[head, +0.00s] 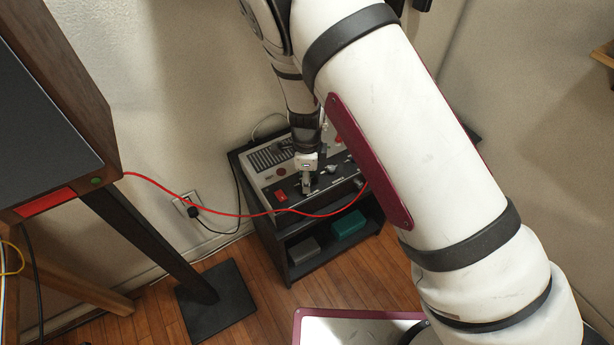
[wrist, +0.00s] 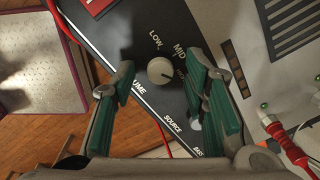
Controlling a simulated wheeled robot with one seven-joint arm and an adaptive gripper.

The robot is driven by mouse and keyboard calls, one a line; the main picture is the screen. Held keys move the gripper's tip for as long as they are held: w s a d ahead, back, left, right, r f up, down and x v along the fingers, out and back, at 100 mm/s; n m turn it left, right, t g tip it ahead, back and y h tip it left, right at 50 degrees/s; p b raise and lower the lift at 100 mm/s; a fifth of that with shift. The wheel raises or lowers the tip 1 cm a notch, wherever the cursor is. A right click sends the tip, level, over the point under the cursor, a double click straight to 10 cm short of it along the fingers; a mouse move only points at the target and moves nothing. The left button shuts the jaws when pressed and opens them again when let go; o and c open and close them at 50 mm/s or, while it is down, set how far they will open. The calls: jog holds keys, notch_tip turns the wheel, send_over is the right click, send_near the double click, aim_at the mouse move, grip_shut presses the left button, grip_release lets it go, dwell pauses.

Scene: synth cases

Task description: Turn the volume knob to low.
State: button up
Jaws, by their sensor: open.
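The volume knob (wrist: 160,71) is a small pale round knob on a dark panel (wrist: 125,45) in the wrist view. LOW and MID are printed around it, and a third label is partly covered by my right finger. A dark mark on the knob seems to point to the lower right, toward that covered label. My gripper (wrist: 163,78) is open, with one green-padded finger on each side of the knob and visible gaps between. In the head view my gripper (head: 306,188) is over the audio unit (head: 262,178), and the volume knob cannot be made out.
A second knob (wrist: 195,122) by the SOURCE label is partly behind my right finger. A red cable (head: 235,214) hangs in front of the unit. The unit stands on a black shelf (head: 290,271) holding grey and teal boxes. A large speaker (head: 50,110) stands left.

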grip_shut()
